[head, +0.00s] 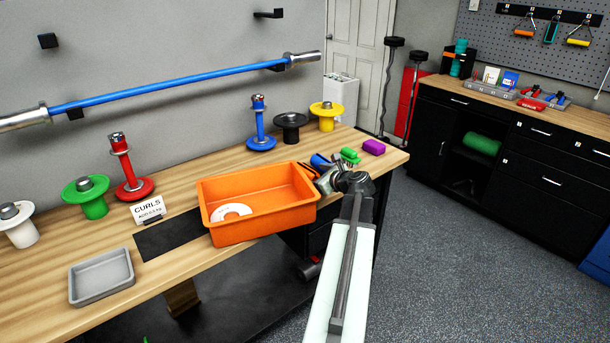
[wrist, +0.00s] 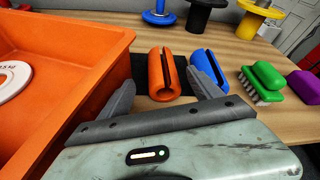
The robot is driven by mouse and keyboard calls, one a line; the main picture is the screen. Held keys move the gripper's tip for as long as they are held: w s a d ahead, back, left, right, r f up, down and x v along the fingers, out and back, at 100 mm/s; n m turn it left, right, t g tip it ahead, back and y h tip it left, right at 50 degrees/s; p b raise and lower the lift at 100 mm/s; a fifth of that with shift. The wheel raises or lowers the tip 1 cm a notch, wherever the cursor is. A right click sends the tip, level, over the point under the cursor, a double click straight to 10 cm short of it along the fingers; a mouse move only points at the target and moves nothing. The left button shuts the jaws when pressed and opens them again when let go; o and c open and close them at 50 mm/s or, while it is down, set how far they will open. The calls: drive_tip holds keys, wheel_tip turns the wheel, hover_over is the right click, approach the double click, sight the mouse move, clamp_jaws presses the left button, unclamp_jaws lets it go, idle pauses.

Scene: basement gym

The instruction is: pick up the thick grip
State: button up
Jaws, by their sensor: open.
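Two slotted cylinders that look like thick grips lie on the wooden bench in the wrist view: an orange grip (wrist: 160,76) and a blue grip (wrist: 209,68) to its right. The blue grip also shows in the head view (head: 319,161), partly behind my gripper; I cannot make out the orange one there. My gripper (head: 325,183) is open and empty beside the orange bin's right end. In the wrist view its fingers (wrist: 162,84) point toward the orange grip, one to each side of its near end. I cannot tell whether they touch it.
The orange bin (head: 258,228) with a white disc (head: 231,211) in it stands close on the left. A green brush (head: 350,155) and a purple block (head: 374,147) lie to the right. Weight stands line the bench's back. A grey tray (head: 100,277) sits at front left.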

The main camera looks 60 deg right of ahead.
sight(307, 173)
drive_tip(key=x, duration=0.2)
drive_tip(key=b+x, duration=0.1)
drive_tip(key=x, duration=0.1)
drive_tip(key=b+x, duration=0.1)
drive_tip(key=x, duration=0.1)
drive_tip(key=shift+s+d+f, duration=0.1)
drive_tip(key=shift+d+f, duration=0.1)
drive_tip(key=shift+f, duration=0.1)
drive_tip(key=shift+r, duration=0.1)
drive_tip(key=shift+c, duration=0.8)
clamp_jaws()
